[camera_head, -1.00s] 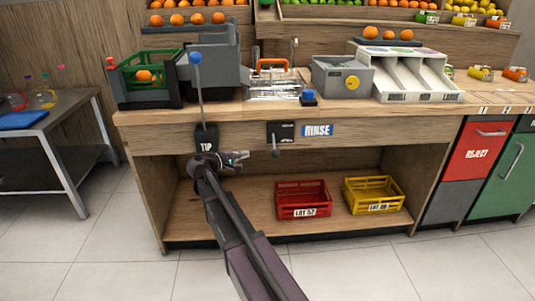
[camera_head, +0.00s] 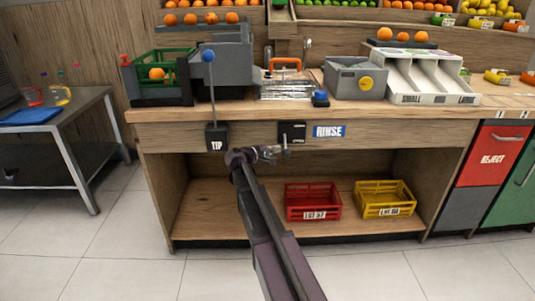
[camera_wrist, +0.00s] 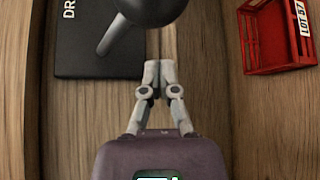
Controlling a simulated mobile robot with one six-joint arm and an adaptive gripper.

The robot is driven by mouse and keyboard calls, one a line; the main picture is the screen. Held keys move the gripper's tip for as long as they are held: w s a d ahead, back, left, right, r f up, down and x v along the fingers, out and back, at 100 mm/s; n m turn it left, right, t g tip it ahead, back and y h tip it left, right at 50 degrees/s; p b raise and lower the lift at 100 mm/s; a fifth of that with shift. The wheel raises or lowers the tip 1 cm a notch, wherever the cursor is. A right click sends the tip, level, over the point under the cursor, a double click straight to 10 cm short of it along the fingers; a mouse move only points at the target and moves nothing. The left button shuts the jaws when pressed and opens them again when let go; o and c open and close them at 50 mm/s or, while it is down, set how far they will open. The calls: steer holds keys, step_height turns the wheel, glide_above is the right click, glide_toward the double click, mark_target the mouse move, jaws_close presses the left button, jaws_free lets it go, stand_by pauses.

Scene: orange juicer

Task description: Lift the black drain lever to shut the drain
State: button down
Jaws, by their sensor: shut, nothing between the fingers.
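The drain lever's black plate (camera_head: 291,132) is on the counter's front, left of the blue RINSE label. In the wrist view the plate (camera_wrist: 95,40) shows part of a white label reading "DR". A grey rod (camera_wrist: 118,34) slants out from it to a large black ball knob (camera_wrist: 150,8), cut off by the top edge. My gripper (camera_head: 280,152) is just under the plate in the head view and hides the lever's lower part. Its fingertips (camera_wrist: 158,68) are together and empty, close to the knob; whether they touch it I cannot tell.
A TIP lever (camera_head: 211,95) with a blue ball rises to the left of my gripper. A red crate (camera_head: 312,202) and a yellow crate (camera_head: 386,199) stand on the lower shelf. The space between the counter front and shelf is open.

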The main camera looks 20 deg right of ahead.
steer(key=shift+s+a+r+p, duration=0.1)
steer(key=shift+s+r, duration=0.1)
steer(key=shift+s, duration=0.45)
steer(key=shift+s+a+r+p, duration=0.1)
steer(key=shift+s+r+p, duration=0.05)
steer(key=shift+s, duration=0.45)
steer(key=shift+s+a+r+p, duration=0.1)
steer(key=shift+s+r, duration=0.1)
steer(key=shift+s, duration=0.45)
steer(key=shift+a+r, duration=0.2)
